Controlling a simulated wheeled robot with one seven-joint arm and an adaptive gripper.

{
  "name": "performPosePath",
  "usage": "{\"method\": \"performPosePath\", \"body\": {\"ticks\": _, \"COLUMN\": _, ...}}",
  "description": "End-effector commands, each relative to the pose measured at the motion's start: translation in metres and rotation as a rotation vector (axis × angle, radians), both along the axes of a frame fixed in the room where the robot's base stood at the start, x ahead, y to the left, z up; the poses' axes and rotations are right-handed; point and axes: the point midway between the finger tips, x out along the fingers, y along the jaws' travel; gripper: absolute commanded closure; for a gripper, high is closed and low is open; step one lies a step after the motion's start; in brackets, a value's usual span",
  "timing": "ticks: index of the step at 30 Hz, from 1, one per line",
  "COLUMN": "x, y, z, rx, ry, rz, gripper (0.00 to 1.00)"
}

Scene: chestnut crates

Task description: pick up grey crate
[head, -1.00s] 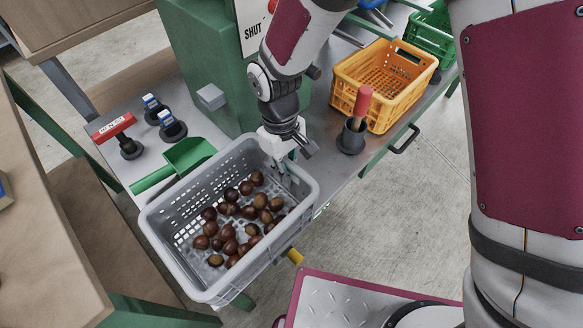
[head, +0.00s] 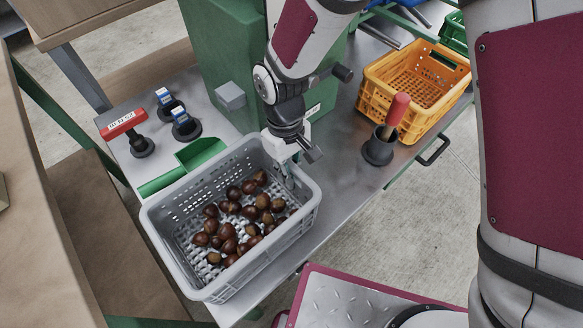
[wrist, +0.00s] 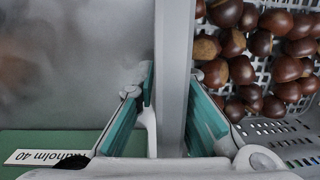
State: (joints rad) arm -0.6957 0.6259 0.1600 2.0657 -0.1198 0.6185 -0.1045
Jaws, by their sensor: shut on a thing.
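The grey crate (head: 168,237) is a perforated plastic box with several brown chestnuts (head: 228,231) inside. It is at the front left of the metal bench in the head view. My gripper (head: 288,170) is at the crate's back right wall. In the wrist view my gripper (wrist: 168,95) has one finger on each side of the crate's wall (wrist: 174,60), with the chestnuts (wrist: 245,50) on the right. The jaws are shut on that wall. From these frames I cannot tell whether the crate's bottom is clear of the bench.
A yellow crate (head: 455,92) stands at the back right. A red-handled tool stands in a dark cup (head: 378,150). A green scoop (head: 200,153) lies close behind the grey crate. A red-topped stand (head: 124,124) is at left. The wooden table (head: 35,230) is at far left.

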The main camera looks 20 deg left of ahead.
Motion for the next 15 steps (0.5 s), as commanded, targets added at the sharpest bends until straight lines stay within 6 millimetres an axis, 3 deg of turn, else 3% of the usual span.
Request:
{"method": "performPosePath", "body": {"ticks": 7, "x": 0.0001, "y": 0.0005, "z": 0.0006, "rx": 0.001, "ry": -0.001, "rz": 0.000, "gripper": 1.00}}
{"method": "performPosePath", "body": {"ticks": 8, "x": 0.0000, "y": -0.0001, "z": -0.0004, "rx": 0.000, "ry": 0.000, "rz": 0.000, "gripper": 0.87}}
{"method": "performPosePath", "body": {"ticks": 10, "x": 0.0000, "y": -0.0001, "z": 0.0000, "rx": 0.000, "ry": 0.000, "rz": 0.000, "gripper": 0.72}}
{"method": "performPosePath", "body": {"ticks": 15, "x": 0.0000, "y": -0.0001, "z": 0.0000, "rx": 0.000, "ry": 0.000, "rz": 0.000, "gripper": 0.70}}
